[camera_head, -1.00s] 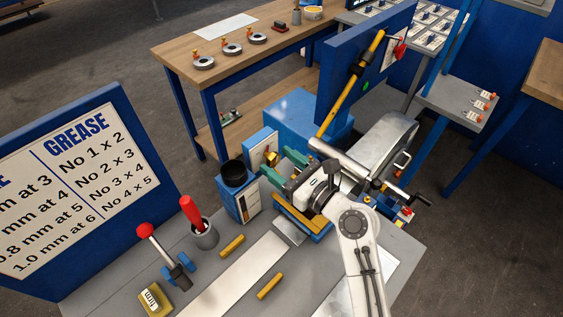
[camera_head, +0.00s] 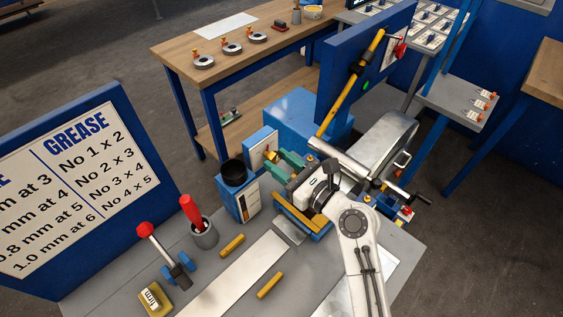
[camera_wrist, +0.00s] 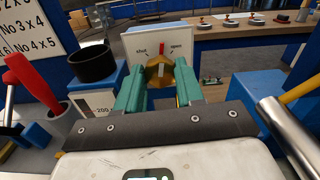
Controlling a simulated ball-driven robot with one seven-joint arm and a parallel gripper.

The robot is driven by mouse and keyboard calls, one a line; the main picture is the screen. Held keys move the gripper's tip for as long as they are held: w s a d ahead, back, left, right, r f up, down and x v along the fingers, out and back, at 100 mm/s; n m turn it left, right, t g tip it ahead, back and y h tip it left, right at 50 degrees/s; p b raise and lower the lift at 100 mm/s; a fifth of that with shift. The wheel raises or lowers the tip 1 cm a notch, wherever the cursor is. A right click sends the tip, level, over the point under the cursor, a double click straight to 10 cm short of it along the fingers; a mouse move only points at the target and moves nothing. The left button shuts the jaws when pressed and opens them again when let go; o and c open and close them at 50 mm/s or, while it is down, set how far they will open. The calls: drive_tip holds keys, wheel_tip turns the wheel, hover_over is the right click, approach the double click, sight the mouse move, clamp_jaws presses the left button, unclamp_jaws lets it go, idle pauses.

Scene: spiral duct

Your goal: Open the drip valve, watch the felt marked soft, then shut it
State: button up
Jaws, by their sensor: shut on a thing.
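The drip valve is a brass knob (camera_wrist: 158,74) in front of a pale plate (camera_wrist: 136,42) lettered "shut" on the left and "open" on the right. A red pointer (camera_wrist: 161,48) stands nearly upright between the two words. My gripper (camera_wrist: 160,84) has its green jaws shut on the brass knob, one on each side. In the head view my gripper (camera_head: 275,160) reaches the plate (camera_head: 262,147), and the jaws hide most of the knob. I cannot make out a felt marked soft, nor any drip.
A black cup (camera_head: 234,173) on a blue-and-white box stands just left of the plate. A red-handled tool (camera_head: 194,213) in a grey cup and a red-knobbed lever (camera_head: 147,232) stand nearer. A yellow-handled bar (camera_head: 350,85) and a blue panel rise behind my arm.

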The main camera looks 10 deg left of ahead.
drive_tip(key=n+b, duration=0.1)
drive_tip(key=n, duration=0.4)
drive_tip(key=shift+f+n, duration=0.15)
drive_tip(key=shift+n, duration=0.15)
drive_tip(key=n+b, duration=0.2)
drive_tip(key=n, duration=0.3)
drive_tip(key=shift+s+a+n+b, duration=0.1)
drive_tip(key=shift+n+b, duration=0.2)
idle(0.3)
drive_tip(key=o, duration=1)
drive_tip(key=shift+o, duration=0.2)
drive_tip(key=b+v, duration=0.1)
drive_tip(key=v, duration=1)
drive_tip(key=shift+b, duration=0.4)
